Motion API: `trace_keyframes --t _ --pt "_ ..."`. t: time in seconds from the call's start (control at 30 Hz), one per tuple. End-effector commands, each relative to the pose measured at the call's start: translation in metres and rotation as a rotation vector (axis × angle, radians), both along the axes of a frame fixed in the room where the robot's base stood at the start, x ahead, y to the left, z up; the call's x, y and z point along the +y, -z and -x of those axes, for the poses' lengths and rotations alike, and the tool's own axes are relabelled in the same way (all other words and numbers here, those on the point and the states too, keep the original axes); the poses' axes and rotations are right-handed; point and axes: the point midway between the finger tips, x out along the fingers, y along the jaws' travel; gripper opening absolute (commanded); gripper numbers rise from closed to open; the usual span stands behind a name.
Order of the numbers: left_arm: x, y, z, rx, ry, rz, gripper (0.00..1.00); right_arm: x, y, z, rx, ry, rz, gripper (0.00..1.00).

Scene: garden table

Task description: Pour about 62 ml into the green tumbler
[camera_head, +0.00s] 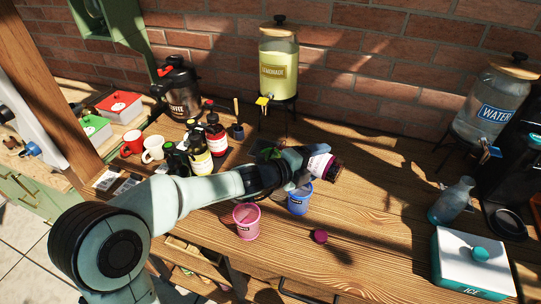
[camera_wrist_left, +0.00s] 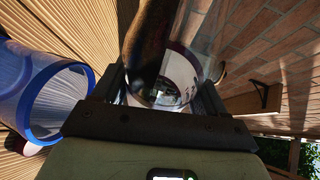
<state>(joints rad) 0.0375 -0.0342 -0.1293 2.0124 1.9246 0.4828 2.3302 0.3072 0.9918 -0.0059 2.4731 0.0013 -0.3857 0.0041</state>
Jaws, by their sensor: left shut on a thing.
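My left gripper (camera_head: 302,168) is shut on a dark bottle with a white and magenta label (camera_head: 319,165), held tilted above the table behind the blue tumbler. In the left wrist view the bottle (camera_wrist_left: 150,45) is between the jaws (camera_wrist_left: 160,95). A blue tumbler (camera_head: 300,203) stands just in front of the gripper; it also shows in the left wrist view (camera_wrist_left: 30,95). A pink tumbler (camera_head: 246,226) stands to its left. I cannot make out a green tumbler; a green patch (camera_head: 266,152) shows behind my arm, partly hidden. My right gripper is not in view.
A magenta round piece (camera_head: 320,236) lies near the front. Several bottles (camera_head: 215,135) and two mugs (camera_head: 152,150) stand behind my arm. A lemonade dispenser (camera_head: 278,65) and a water dispenser (camera_head: 490,105) stand at the back. A glass carafe (camera_head: 452,202) and an ice box (camera_head: 472,265) are at right.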

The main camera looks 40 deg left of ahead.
Motion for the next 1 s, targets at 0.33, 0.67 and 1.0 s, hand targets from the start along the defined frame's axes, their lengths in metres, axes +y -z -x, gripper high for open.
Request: trace_keyframes --t 0.33,0.67,1.0 --pt "-0.0027 -0.0016 -0.0009 -0.004 0.002 0.01 0.21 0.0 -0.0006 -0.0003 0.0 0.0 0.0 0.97" --pt "-0.0032 -0.0016 -0.001 -0.004 0.001 0.016 0.21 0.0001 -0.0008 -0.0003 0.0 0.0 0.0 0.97" --pt "-0.0054 -0.011 -0.0005 -0.005 0.006 -0.064 0.21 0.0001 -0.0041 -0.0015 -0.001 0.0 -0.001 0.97"
